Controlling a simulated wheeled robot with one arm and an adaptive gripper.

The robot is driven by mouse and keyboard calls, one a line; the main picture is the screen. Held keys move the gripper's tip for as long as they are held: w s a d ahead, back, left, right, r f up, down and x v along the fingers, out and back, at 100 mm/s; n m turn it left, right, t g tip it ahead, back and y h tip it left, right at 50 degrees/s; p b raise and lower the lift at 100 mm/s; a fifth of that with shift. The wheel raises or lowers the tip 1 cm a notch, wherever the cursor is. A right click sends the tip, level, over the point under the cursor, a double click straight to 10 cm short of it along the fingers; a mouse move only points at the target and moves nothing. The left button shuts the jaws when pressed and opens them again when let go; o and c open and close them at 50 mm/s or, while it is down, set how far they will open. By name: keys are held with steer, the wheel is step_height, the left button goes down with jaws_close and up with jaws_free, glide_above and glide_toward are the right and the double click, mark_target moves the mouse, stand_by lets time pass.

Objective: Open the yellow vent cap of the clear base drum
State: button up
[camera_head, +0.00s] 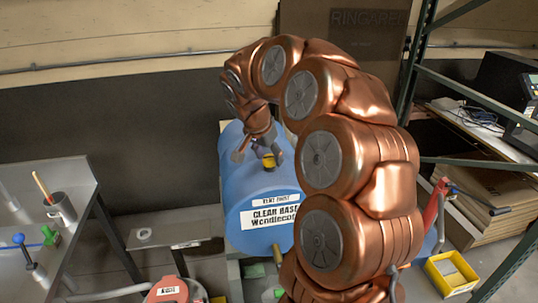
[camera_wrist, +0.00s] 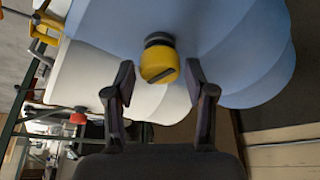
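The clear base drum (camera_head: 262,206) is blue, lies on its side and carries white labels reading "VENT FIRST" and "CLEAR BASE". Its yellow vent cap (camera_head: 268,161) is on top of the drum, close to my gripper (camera_head: 256,151). In the wrist view the yellow cap (camera_wrist: 159,63) sits on a dark collar against the blue drum (camera_wrist: 215,30), with a dark bar across its face. My gripper (camera_wrist: 164,90) is open, with one finger on each side of the cap's line. The fingers look apart from the cap. Contact is not visible.
A grey bench (camera_head: 85,190) at the left holds a cup and valve handles. A red-lidded container (camera_head: 175,290) stands in front. A yellow bin (camera_head: 450,273) is on the floor at the right, beside green shelving (camera_head: 470,95). A white drum (camera_wrist: 75,75) adjoins the blue one in the wrist view.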

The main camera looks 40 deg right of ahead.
steer(key=c, duration=0.8)
